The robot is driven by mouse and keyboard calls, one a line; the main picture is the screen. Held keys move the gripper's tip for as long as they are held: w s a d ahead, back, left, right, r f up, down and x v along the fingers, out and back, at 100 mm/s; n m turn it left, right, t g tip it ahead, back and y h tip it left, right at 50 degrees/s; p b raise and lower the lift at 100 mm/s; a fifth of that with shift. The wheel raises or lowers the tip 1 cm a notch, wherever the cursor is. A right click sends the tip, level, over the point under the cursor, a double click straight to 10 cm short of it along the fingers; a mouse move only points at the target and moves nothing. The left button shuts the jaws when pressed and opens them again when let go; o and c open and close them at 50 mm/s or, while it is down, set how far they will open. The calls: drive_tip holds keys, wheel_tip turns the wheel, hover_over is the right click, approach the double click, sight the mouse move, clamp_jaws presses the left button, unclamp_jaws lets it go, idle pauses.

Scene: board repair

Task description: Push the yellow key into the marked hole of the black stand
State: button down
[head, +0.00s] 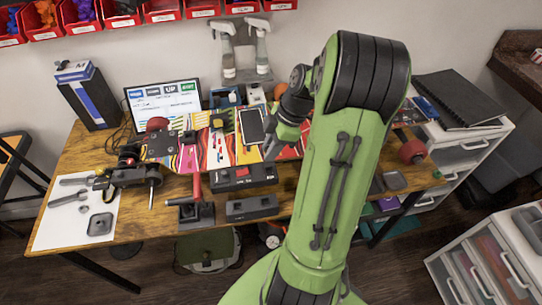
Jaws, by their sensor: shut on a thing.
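My gripper (270,152) is grey and points down at the right part of the colourful skateboard deck, beside a black phone (252,126). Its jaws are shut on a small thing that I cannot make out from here. The yellow key does not show clearly. A long black box-like block (243,178) with small red marks lies in front of the deck, below and left of the gripper. I cannot tell whether it is the black stand, and no marked hole is readable. My green arm hides the right middle of the table.
The wooden table (72,160) carries the deck (190,157), a red-handled tool on a dark base (195,212), a dark grey box (251,207) and a black wheeled truck (133,172). A white mat (65,236) with tools lies at left. A screen (165,100) stands behind.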

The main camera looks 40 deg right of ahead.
sight(267, 146)
wheel_tip(267, 146, up, 4)
drive_tip(key=shift+f+p, duration=0.1)
drive_tip(key=shift+p, duration=0.25)
drive_tip(key=a+b, duration=0.2)
drive_tip(key=a, duration=1)
drive_tip(key=shift+w, duration=0.4)
drive_tip(key=shift+f, duration=0.1)
wheel_tip(267, 146, down, 13)
drive_tip(key=b, duration=1.2)
drive_tip(key=shift+f+b, duration=0.1)
drive_tip(key=shift+b, duration=0.3)
drive_tip(key=shift+f+b, duration=0.6)
drive_tip(key=shift+f, duration=0.05)
idle(0.7)
drive_tip(key=shift+f, duration=0.95)
idle(1.3)
